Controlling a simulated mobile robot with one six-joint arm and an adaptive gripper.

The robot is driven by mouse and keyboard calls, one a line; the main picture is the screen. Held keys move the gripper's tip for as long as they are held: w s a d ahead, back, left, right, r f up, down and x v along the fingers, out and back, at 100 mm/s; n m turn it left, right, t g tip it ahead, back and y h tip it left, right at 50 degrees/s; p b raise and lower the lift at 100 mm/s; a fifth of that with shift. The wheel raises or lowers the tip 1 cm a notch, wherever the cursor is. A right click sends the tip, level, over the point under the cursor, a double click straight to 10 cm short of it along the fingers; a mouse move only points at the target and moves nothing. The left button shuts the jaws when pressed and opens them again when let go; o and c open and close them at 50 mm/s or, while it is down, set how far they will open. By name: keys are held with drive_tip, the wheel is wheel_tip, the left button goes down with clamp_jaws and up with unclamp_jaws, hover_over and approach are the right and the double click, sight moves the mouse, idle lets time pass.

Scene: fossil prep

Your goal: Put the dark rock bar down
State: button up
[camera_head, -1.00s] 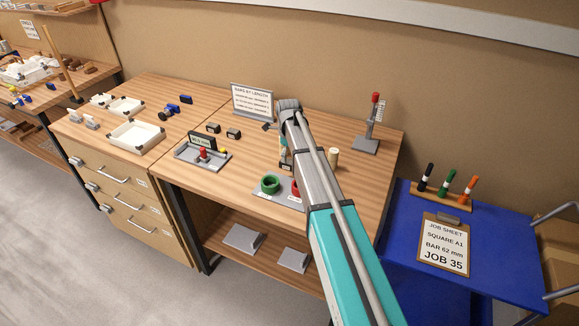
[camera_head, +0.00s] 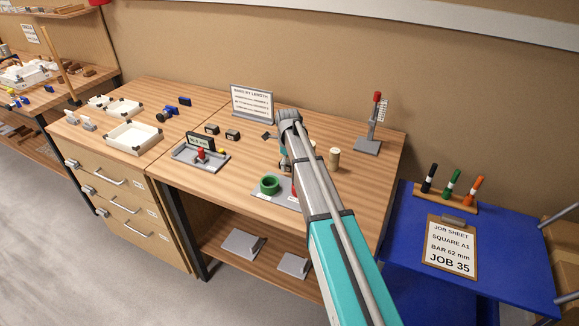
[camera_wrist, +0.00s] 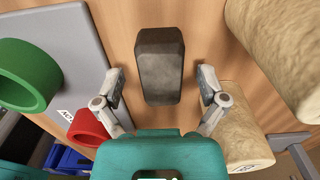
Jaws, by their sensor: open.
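The dark rock bar (camera_wrist: 160,66) lies on the wooden table in the wrist view, lengthwise up the picture. My gripper (camera_wrist: 160,87) is open, with one finger on each side of the bar's near end and visible gaps between the fingers and the bar. Whether the bar fully rests on the wood is hard to judge from above, but it looks flat on it. In the head view my arm hides the bar, and the gripper (camera_head: 286,165) shows only in part beside the arm.
A green ring (camera_wrist: 27,75) and a red ring (camera_wrist: 88,127) stand on a grey plate (camera_wrist: 75,35) left of the bar. Pale cylinders (camera_wrist: 236,125) stand close on the right. A sign (camera_head: 252,104) and a gauge stand (camera_head: 367,146) are at the back.

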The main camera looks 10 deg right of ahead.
clamp_jaws()
idle(0.5)
drive_tip(key=shift+r, duration=0.2)
wheel_tip(320, 180, up, 2)
drive_tip(key=p, duration=0.2)
drive_tip(key=shift+r+p, duration=0.1)
drive_tip(key=shift+p, duration=0.2)
drive_tip(key=s+r+p, duration=1)
drive_tip(key=s, duration=0.4)
drive_tip(key=shift+a+r, duration=0.15)
drive_tip(key=shift+r, duration=0.05)
